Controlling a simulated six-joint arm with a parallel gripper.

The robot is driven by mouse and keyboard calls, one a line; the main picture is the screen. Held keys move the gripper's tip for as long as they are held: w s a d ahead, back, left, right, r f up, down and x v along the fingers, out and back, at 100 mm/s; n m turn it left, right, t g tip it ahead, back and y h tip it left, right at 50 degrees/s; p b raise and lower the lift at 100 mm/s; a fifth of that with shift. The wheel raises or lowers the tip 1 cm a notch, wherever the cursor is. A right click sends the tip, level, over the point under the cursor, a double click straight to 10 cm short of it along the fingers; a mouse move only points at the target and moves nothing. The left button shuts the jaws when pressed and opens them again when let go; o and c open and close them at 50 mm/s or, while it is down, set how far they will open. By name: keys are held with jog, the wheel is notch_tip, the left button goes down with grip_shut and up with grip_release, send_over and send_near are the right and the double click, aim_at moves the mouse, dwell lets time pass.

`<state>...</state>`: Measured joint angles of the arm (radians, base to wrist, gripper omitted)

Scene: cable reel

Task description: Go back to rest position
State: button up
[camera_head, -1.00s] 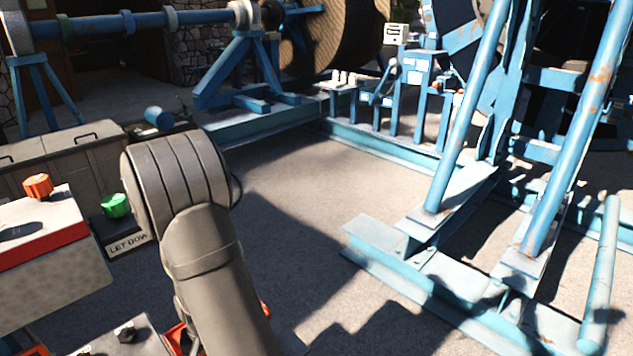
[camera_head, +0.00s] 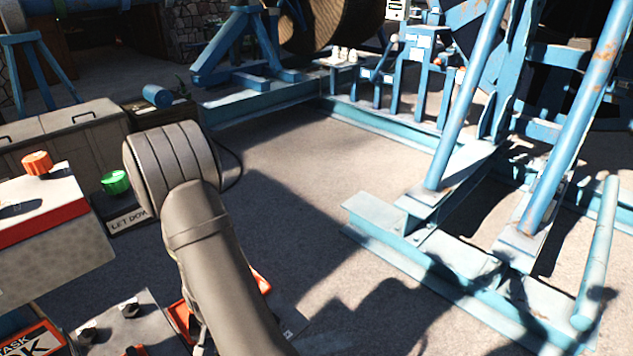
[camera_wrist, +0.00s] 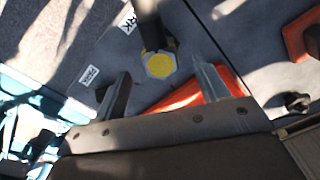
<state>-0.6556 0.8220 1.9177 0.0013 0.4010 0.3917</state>
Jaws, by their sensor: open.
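My gripper (camera_wrist: 161,68) is open in the wrist view, its two dark fingers apart with nothing held between them. Beyond the fingertips, in the gap, is a round yellow cap (camera_wrist: 160,65) at the end of a dark post or lever. Whether a finger touches it I cannot tell, but I see a gap on both sides. In the head view my grey arm rises from the bottom centre-left and hides the gripper.
A grey panel with knobs (camera_head: 128,308) lies below. Blue steel frames (camera_head: 430,250) stand right. Concrete floor between is clear.

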jog(key=shift+r, duration=2.6)
jog(key=shift+o, duration=0.2)
